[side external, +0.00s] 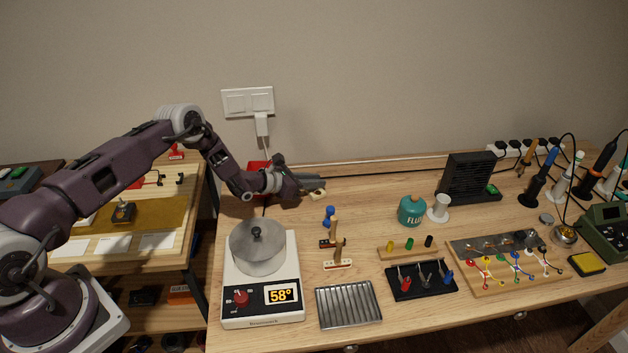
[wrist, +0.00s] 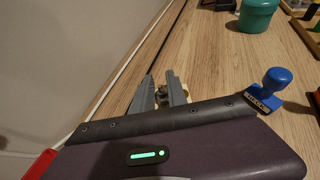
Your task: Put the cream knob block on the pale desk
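The cream knob block (side external: 317,194) lies at the back left of the pale desk (side external: 365,220), near the wall, partly hidden by my gripper (side external: 312,187). In the wrist view the block's cream edge (wrist: 171,76) shows beyond the grey fingers, with a small dark knob (wrist: 163,91) between them. My gripper (wrist: 160,88) is low over the block, with its fingers on either side of the knob. The fingers look a little apart, but I cannot tell whether they touch the knob. The pale desk (wrist: 215,75) also fills much of the wrist view.
A blue-handled stamp (wrist: 268,90) stands close to the right of my gripper. A teal flux jar (side external: 411,211) stands farther right. A hot plate with a pot (side external: 262,250) is at the desk's front left. Bare wood lies between the block and the jar.

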